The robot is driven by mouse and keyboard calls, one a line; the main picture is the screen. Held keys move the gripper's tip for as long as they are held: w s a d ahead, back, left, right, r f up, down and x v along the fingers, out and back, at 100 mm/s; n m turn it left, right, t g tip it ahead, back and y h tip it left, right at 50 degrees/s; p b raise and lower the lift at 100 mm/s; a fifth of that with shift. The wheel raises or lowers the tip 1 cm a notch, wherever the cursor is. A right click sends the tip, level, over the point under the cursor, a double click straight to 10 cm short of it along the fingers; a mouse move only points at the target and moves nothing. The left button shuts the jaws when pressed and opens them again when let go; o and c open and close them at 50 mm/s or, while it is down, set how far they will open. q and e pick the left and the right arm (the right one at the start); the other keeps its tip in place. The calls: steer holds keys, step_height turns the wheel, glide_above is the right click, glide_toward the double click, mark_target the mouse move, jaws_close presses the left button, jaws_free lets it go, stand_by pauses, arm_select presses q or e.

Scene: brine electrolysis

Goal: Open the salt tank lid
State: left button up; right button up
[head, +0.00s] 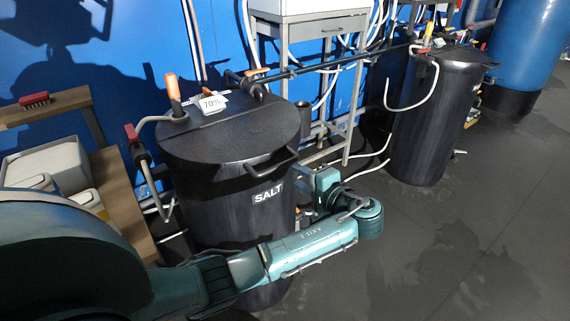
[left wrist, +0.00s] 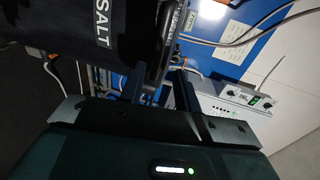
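The black salt tank (head: 225,190) stands upright with a white SALT label, which also shows sideways in the left wrist view (left wrist: 102,22). Its round dark lid (head: 235,135) lies flat and closed. A dark handle (head: 272,163) is on the lid's front right edge. My left gripper (head: 302,172) is just right of this handle, below the rim level. In the left wrist view the left gripper's fingers (left wrist: 160,88) stand apart, with the dark handle (left wrist: 160,45) just beyond or between them; contact is unclear. My right gripper is not seen.
A second black tank (head: 430,120) and a blue tank (head: 512,50) stand to the right. A grey stand (head: 315,25) with pipes is behind. A wooden shelf (head: 128,190) with pale containers is at left. The floor (head: 455,235) at right is clear.

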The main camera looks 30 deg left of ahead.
mark_target(282, 166)
arm_select(q)
steer(key=x, duration=0.9)
steer(key=shift+w+a+f, duration=0.1)
steer(key=shift+w+a, duration=0.1)
steer(key=shift+c, duration=0.2)
jaws_close()
